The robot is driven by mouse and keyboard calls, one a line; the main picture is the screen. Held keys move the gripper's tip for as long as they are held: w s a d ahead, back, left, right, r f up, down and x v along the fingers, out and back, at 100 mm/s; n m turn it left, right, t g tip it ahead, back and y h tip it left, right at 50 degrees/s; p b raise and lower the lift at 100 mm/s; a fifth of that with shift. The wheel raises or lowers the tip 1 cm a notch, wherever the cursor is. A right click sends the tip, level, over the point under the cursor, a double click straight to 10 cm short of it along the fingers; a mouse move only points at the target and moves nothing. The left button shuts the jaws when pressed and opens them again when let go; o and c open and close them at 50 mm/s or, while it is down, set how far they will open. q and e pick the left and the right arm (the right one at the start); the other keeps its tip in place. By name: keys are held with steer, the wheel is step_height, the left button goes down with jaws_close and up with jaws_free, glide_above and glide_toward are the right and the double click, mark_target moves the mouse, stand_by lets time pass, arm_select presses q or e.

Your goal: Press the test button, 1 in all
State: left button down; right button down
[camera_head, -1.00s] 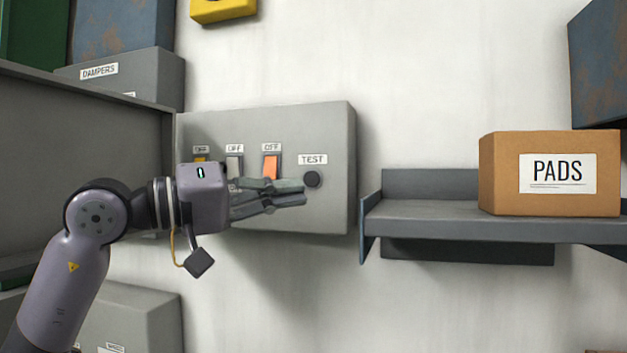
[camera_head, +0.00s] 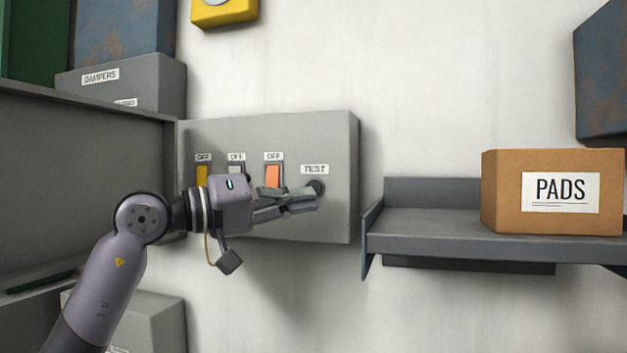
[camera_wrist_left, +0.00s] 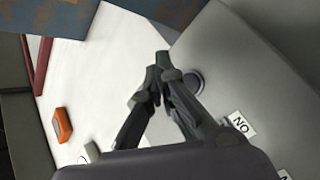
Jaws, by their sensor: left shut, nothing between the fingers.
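The grey switch box (camera_head: 335,225) is on the wall. Its dark round test button (camera_head: 319,186) sits under the TEST label, at the right end of the row of switches. My left gripper (camera_head: 315,197) is shut and empty, pointing right, with its fingertips at the button's lower edge and overlapping it. In the left wrist view, the shut fingertips (camera_wrist_left: 164,70) are just beside the round button (camera_wrist_left: 195,82), partly covering it. I cannot tell whether they touch it.
Left of the button are an orange switch (camera_head: 273,176), a grey switch (camera_head: 237,168) and a yellow switch (camera_head: 202,176), labelled OFF. A shelf (camera_head: 420,225) with a PADS box (camera_head: 510,165) is right. A grey panel (camera_head: 80,150) stands left.

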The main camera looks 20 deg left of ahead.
arm_select(q)
steer(key=shift+w+p, duration=0.45)
steer(key=shift+w, duration=0.9)
steer(key=shift+w, duration=0.1)
stand_by(0.4)
steer(key=shift+w+d, duration=0.1)
steer(key=shift+w, duration=0.25)
steer(key=shift+w+p, duration=0.35)
steer(key=shift+w, duration=0.05)
stand_by(0.6)
steer(key=shift+s, duration=0.1)
steer(key=shift+s+b, duration=0.6)
steer(key=shift+s, duration=0.15)
